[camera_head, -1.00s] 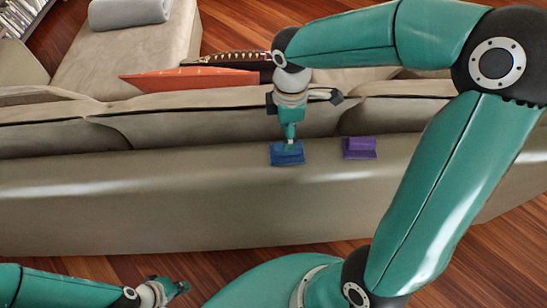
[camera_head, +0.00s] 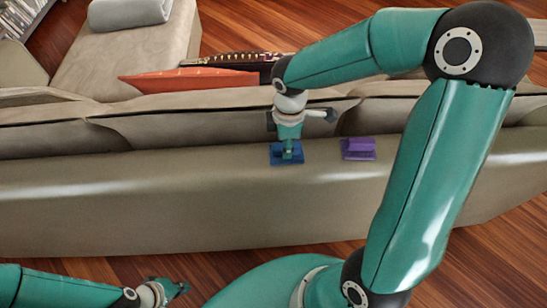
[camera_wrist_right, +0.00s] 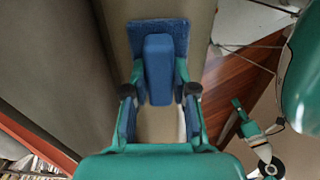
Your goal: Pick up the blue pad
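The blue pad (camera_head: 277,157) lies on the top of the sofa's back. It has a flat square base and a raised block, which shows in the right wrist view (camera_wrist_right: 158,70). My right gripper (camera_head: 288,150) reaches down over it from above. In the right wrist view its fingers (camera_wrist_right: 159,80) stand open on both sides of the raised block, with narrow gaps beside it. My left gripper (camera_head: 175,290) is low at the left over the floor, away from the pad, with its fingers apart and empty.
A purple pad (camera_head: 358,149) of similar shape lies to the right on the same sofa back (camera_head: 150,205). An orange cushion (camera_head: 185,80) and a grey roll (camera_head: 130,12) lie on the seats behind. Wooden floor (camera_head: 490,265) shows in front.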

